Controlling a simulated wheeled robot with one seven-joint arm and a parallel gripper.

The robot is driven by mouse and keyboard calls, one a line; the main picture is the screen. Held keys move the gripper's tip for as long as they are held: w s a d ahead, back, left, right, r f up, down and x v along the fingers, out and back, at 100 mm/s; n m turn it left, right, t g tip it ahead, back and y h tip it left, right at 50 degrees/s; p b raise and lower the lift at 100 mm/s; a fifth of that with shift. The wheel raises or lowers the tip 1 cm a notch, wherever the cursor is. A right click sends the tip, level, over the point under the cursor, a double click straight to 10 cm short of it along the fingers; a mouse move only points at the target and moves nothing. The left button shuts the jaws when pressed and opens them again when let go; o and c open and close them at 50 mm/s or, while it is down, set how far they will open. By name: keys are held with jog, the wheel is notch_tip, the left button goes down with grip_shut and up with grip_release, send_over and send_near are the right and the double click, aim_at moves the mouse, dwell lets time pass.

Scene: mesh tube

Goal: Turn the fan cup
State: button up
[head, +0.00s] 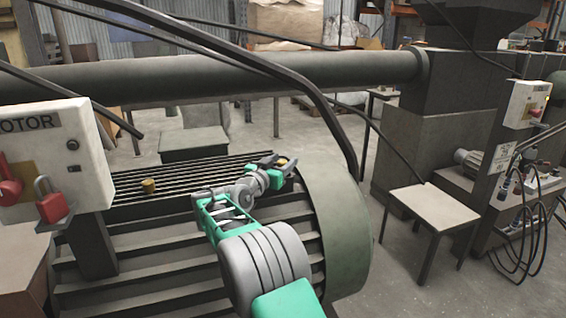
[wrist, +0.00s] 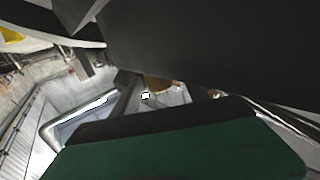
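A small brass cup (head: 283,161) shows at the tip of my gripper (head: 275,166), on top of the ribbed motor close to its rounded green end cover. The dark fingers appear to lie on either side of this cup. I cannot tell whether they touch it. In the wrist view, a brass-coloured patch (wrist: 158,83) shows between the large dark shape above and my green and black gripper part below; most of it is hidden. A second brass cup (head: 148,185) stands upright on the motor farther left, apart from my gripper.
The motor's rounded end cover (head: 345,225) is just right of my arm. A thick dark pipe (head: 200,78) runs across behind, and a black bent conduit (head: 325,105) passes close by. A white MOTOR box (head: 45,150) with red padlocks stands left. A small table (head: 430,205) stands right.

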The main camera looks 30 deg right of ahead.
jog(key=v, duration=0.7)
jog(key=shift+s+a, duration=0.15)
jog(key=shift+a, duration=0.2)
